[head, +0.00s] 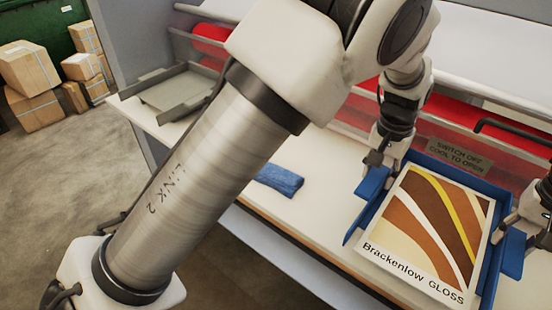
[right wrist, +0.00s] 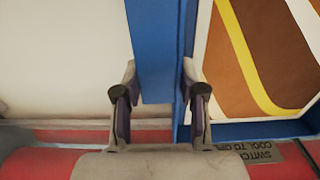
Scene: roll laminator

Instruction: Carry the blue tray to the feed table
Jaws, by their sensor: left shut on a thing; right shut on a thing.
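The blue tray (head: 460,174) is at the right of the head view, over the white table top in front of the laminator. A printed sheet marked "Brackenlow GLOSS" (head: 428,232) lies in it. My left gripper (head: 376,172) is shut on the tray's left side. My right gripper (head: 520,232) is shut on its right side, partly cut off by the picture edge. In the right wrist view the fingers (right wrist: 159,80) close on a blue part of the tray (right wrist: 158,40). I cannot tell whether the tray touches the white feed table (head: 322,222).
A folded blue cloth (head: 279,180) lies on the white top left of the tray. A grey tray (head: 176,92) stands further left. The red rollers (head: 365,105) and a warning sign (head: 458,155) are behind the blue tray. Cardboard boxes (head: 30,70) stand on the floor.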

